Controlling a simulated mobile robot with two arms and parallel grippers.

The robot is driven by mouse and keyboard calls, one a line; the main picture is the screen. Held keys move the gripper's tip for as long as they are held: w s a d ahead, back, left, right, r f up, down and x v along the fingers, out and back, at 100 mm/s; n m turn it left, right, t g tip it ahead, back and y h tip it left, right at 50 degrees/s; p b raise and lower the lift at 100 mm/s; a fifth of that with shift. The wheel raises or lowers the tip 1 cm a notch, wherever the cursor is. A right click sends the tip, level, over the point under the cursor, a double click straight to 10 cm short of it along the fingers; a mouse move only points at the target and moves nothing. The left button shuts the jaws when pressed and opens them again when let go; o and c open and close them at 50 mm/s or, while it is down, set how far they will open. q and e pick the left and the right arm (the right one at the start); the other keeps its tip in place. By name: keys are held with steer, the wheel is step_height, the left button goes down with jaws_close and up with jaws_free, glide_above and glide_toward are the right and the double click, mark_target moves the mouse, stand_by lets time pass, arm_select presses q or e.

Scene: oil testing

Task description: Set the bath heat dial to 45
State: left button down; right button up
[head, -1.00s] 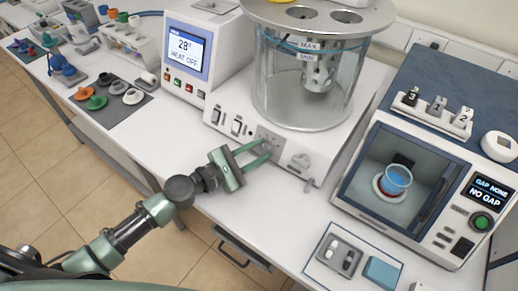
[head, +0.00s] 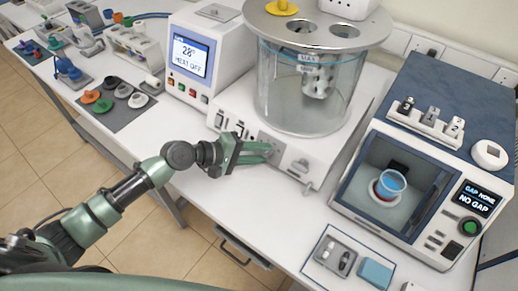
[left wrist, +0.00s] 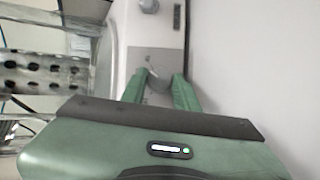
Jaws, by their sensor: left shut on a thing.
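The bath is a clear glass vessel (head: 285,95) on a white base (head: 225,105) with a front panel. The bath's display (head: 189,57) reads 28° and HEAT OFF. My left gripper (head: 268,151) is at the grey plate on the base front. Its two green fingers are shut on the heat dial, which they hide in the head view. My right gripper is not in view.
A flash-point style box (head: 350,200) with a blue cup stands right. A tray (head: 335,256) lies at the front edge. The counter below the base is clear.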

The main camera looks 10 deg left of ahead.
arm_select(q)
steer(key=m+p, duration=0.1)
steer(key=m, duration=0.1)
steer(key=m+g+y+p, duration=0.1)
steer(key=shift+d+r+p, duration=0.1)
steer(key=shift+r+p, duration=0.15)
steer(key=shift+p, duration=0.05)
steer(key=shift+m+p, duration=0.4)
steer(key=shift+m, duration=0.2)
steer(key=shift+f+g+y, duration=0.15)
steer(key=shift+g+y, duration=0.15)
steer(key=c, duration=1.1)
jaws_free()
steer(key=b+v, duration=0.1)
steer(key=v, duration=0.5)
steer(key=shift+s+a+b, duration=0.15)
steer(key=shift+a+b, duration=0.1)
steer(key=shift+b, duration=0.1)
steer(key=shift+s+a+r, duration=0.3)
steer(key=shift+r, duration=0.25)
